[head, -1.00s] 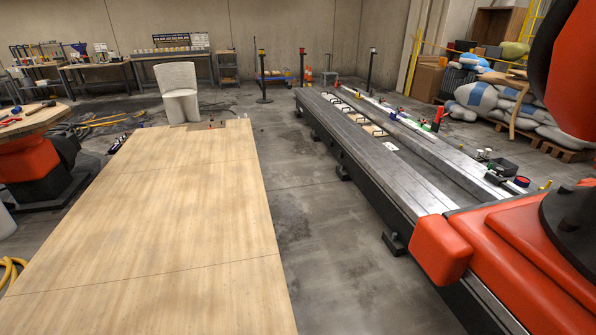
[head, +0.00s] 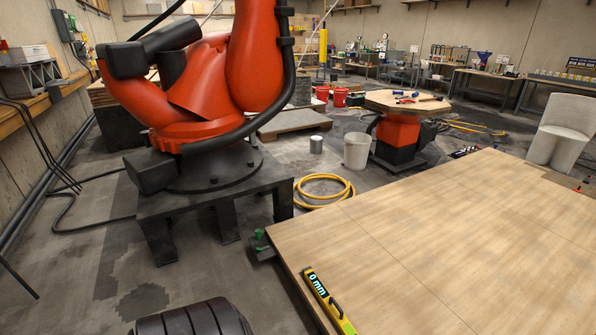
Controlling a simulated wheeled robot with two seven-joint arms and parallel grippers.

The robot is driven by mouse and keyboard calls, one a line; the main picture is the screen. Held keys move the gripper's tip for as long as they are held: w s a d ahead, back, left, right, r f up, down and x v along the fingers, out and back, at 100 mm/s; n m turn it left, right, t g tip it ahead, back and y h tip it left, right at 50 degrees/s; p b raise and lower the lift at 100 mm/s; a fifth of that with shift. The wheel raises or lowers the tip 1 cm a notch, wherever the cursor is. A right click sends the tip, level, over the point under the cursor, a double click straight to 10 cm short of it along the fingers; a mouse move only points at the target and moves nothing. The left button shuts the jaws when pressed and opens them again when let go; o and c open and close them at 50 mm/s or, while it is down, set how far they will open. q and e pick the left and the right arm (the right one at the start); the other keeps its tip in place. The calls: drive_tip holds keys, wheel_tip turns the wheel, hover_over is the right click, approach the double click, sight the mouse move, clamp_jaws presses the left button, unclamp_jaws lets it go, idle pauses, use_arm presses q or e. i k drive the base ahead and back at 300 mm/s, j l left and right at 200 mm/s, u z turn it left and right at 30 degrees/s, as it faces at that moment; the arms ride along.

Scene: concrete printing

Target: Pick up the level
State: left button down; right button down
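The level (head: 322,294) is a yellow and black bar with a display reading "0 mm". It lies on the wooden platform (head: 440,235) along its near left edge, at the bottom of the head view. Its lower end reaches the bottom of the picture. Neither of my grippers shows in this view.
A large orange robot arm (head: 210,85) stands on a dark metal base (head: 215,190) at the left. A coiled yellow hose (head: 325,188), a white bucket (head: 357,150) and an orange-based wooden table (head: 405,101) are beyond. A white chair (head: 563,130) stands at right.

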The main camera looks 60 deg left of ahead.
sight(333, 310)
drive_tip(key=u, duration=1.35)
drive_tip(key=i+j+z, duration=0.1)
drive_tip(key=z, duration=0.35)
drive_tip(key=i+j+z, duration=0.1)
drive_tip(key=z, duration=0.35)
drive_tip(key=j+z, duration=0.25)
drive_tip(key=z, duration=0.2)
drive_tip(key=i+j, duration=0.05)
